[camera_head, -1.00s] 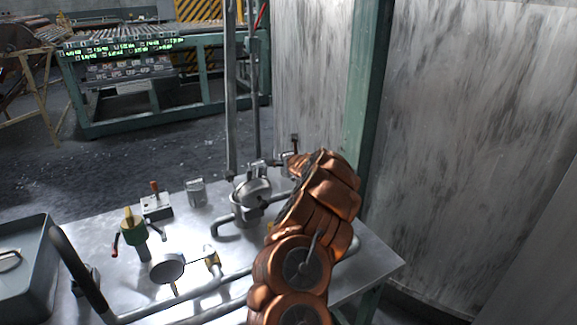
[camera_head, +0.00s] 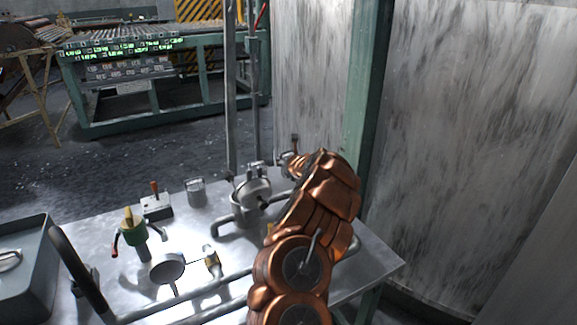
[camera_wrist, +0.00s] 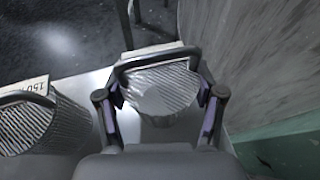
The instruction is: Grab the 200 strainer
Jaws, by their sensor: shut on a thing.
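A ribbed metal strainer with a dark bail handle (camera_wrist: 160,82) sits between the two fingers of my gripper (camera_wrist: 160,92) in the wrist view. The fingers touch it from both sides, and they are shut on it. A pale tag strip runs along its far rim, but I cannot read a number on it. A second ribbed strainer, marked 150 (camera_wrist: 28,122), stands apart to the left in the wrist view. In the head view my copper arm (camera_head: 310,215) reaches to the far right part of the table, and the fingers are too small to make out.
A green post (camera_head: 367,95) and a streaked wall (camera_head: 480,130) stand close on the right.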

